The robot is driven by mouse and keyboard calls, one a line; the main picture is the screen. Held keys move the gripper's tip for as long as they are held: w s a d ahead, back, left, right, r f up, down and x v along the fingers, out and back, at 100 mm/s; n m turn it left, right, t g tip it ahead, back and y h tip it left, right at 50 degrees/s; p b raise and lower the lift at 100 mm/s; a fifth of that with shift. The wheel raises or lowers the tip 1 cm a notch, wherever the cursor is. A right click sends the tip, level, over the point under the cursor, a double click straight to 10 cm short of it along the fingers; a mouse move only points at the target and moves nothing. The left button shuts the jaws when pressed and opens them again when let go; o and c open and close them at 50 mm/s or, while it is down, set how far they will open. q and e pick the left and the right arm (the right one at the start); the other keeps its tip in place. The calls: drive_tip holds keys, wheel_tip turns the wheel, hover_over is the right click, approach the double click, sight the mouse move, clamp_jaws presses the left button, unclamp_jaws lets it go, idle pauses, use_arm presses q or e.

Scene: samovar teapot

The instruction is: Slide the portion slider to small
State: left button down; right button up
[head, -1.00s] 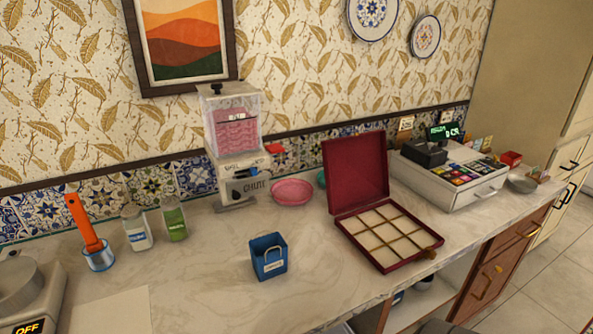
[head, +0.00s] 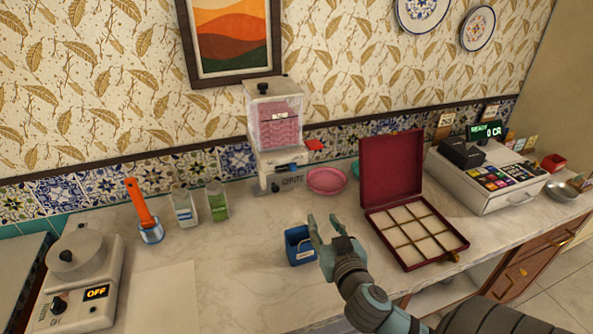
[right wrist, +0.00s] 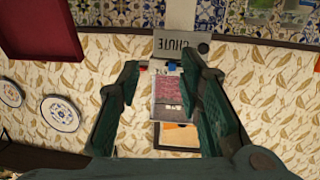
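The portion dispenser (head: 275,130) stands against the back wall in the head view, with a clear hopper of pink stuff over a white base lettered CHUTE. A small blue slider knob (head: 291,167) shows on the front of the base; its position labels are too small to read. The right wrist view shows the dispenser (right wrist: 170,92) upside down, with the blue knob (right wrist: 173,66) between my fingers in the picture. My right gripper (head: 323,221) is open and empty, in front of the dispenser and apart from it, by the blue box. My left gripper is not in view.
A blue box (head: 299,246) is close to my right gripper. A pink bowl (head: 327,181) sits right of the dispenser, and an open maroon case (head: 391,169) is further right. Two jars (head: 217,202) stand left. Counter between the jars and blue box is clear.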

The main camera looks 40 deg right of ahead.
sight(293, 169)
drive_tip(key=w+d+r, duration=0.1)
drive_tip(key=w, duration=0.4)
drive_tip(key=w+d+r+t+p, duration=0.1)
drive_tip(key=w, duration=0.4)
drive_tip(key=w+d+r+t+p, duration=0.1)
drive_tip(key=w+d, duration=0.1)
drive_tip(key=w, duration=0.3)
drive_tip(key=shift+w+r+n+y, duration=0.3)
drive_tip(key=shift+w+r+y, duration=0.05)
drive_tip(key=shift+w+y, duration=0.05)
drive_tip(key=shift+s, duration=0.1)
clamp_jaws()
